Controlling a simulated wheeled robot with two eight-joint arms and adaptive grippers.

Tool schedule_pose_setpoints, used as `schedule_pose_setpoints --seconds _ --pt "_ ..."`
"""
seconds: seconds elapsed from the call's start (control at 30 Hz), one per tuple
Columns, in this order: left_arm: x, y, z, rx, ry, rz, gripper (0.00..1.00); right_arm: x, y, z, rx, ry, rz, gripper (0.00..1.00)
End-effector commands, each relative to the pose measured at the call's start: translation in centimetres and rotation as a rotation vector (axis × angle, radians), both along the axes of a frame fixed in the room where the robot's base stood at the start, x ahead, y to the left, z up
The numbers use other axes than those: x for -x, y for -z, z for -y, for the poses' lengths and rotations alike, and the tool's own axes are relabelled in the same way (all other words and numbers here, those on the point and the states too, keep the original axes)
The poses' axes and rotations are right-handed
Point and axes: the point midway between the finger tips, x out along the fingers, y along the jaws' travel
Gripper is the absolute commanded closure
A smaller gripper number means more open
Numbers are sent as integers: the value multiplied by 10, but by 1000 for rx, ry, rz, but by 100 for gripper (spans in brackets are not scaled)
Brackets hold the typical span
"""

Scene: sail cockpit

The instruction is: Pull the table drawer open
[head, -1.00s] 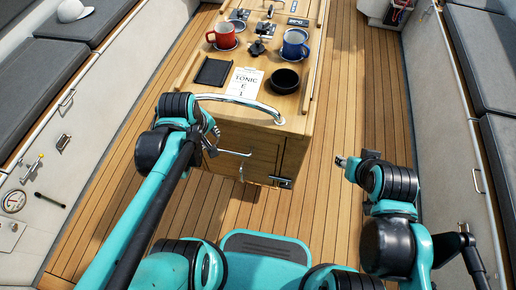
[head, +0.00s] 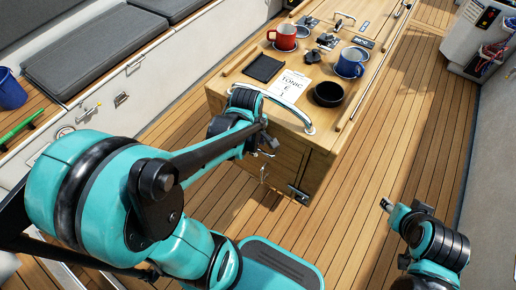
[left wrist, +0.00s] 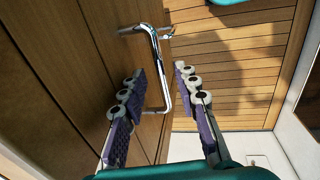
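The wooden table (head: 225,92) stands ahead of me, its near end panel (head: 290,160) facing me. A bent chrome handle (left wrist: 156,62) sticks out from the wooden panel (left wrist: 62,50) in the left wrist view. My left gripper (left wrist: 159,74) is open, with the handle between its two padded fingers. I see a gap beside the handle, and no firm grip. In the head view my left gripper (head: 264,148) is at the table's near end, partly hidden by my arm. My right gripper (head: 386,205) is apart from the table, over the floor at right; its fingers are too small to read.
A curved chrome rail (head: 300,122) runs over the table's near edge. On top are a red mug (head: 285,38), a blue mug (head: 351,62), a black bowl (head: 328,93) and a paper card (head: 288,86). Plank floor (head: 400,130) is clear right of the table.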

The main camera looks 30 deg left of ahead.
Motion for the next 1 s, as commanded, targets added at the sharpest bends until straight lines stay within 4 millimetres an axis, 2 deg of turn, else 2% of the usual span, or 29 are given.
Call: schedule_pose_setpoints --seconds 0.1,0.33,0.43,0.47,0.77,0.87,1.0 --pt "-1 6 0 0 0 0 69 0 3 0 0 0 0 60" --pt "-1 5 0 0 1 0 69 0 2 0 0 0 0 60" --pt "-1 5 0 0 1 0 96 0 2 0 0 0 0 60" --pt "-1 5 0 0 1 0 100 0 2 0 0 0 0 60" --pt "1 5 0 0 1 0 100 0 1 0 0 0 0 60" --pt "8 4 -1 0 1 0 100 0 -1 0 0 0 0 60" --pt "27 3 -2 -1 -1 -1 100 0 -8 0 0 0 0 60"
